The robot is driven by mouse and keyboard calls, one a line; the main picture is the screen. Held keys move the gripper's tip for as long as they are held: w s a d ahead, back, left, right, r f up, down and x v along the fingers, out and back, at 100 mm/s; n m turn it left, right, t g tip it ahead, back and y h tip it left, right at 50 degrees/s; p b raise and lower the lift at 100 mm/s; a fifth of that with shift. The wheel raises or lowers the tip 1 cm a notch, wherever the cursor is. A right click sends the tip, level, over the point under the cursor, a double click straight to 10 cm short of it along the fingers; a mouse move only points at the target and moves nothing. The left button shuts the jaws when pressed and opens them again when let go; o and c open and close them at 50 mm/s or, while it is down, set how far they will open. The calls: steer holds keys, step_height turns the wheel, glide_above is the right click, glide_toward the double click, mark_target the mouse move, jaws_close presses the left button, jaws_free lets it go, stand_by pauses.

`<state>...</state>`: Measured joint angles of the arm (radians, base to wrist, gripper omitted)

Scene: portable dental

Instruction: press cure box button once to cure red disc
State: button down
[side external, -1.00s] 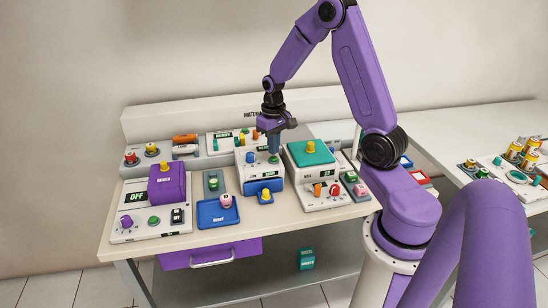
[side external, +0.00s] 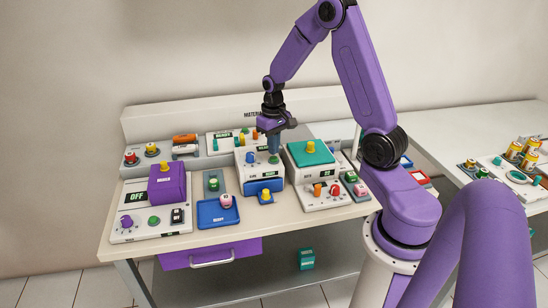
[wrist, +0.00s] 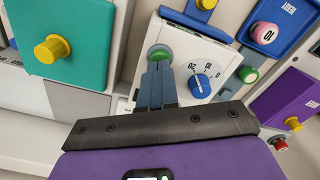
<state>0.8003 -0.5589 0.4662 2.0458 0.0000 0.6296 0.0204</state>
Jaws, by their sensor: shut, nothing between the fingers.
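The white box with a blue drawer front (side external: 263,185) stands mid-table; I take it to be the cure box, but its label is too small to read. In the wrist view its top carries a green button (wrist: 159,53) and a blue dial (wrist: 200,86) marked 10 and 20. My gripper (wrist: 158,68) is shut and empty, pointing down with its fingertips at the near edge of the green button. Whether they touch it I cannot tell. In the side view my gripper (side external: 275,152) is over the box's right part. I cannot make out a red disc.
A teal-lidded box (side external: 309,153) with a yellow knob stands close on the right. A purple-lidded box (side external: 168,183) is at the left, with a blue tray (side external: 205,219) between. A yellow knob (side external: 265,194) sticks out in front of the blue drawer.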

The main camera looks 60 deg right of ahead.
steer(key=shift+f, duration=1)
stand_by(0.3)
steer(key=shift+r, duration=3.5)
steer(key=s+a+r+n, duration=0.2)
steer(key=s+a+n, duration=0.25)
steer(key=a, duration=0.45)
steer(key=s+a+r+n, duration=0.25)
steer(key=s+a, duration=0.25)
steer(key=a, duration=0.4)
steer(key=s+a+n, duration=0.2)
steer(key=s+n, duration=0.2)
steer(key=s, duration=0.4)
steer(key=s+a+n, duration=0.3)
steer(key=s+n, duration=0.1)
steer(key=s, duration=0.4)
steer(key=shift+r+n, duration=0.3)
steer(key=shift+r, duration=0.1)
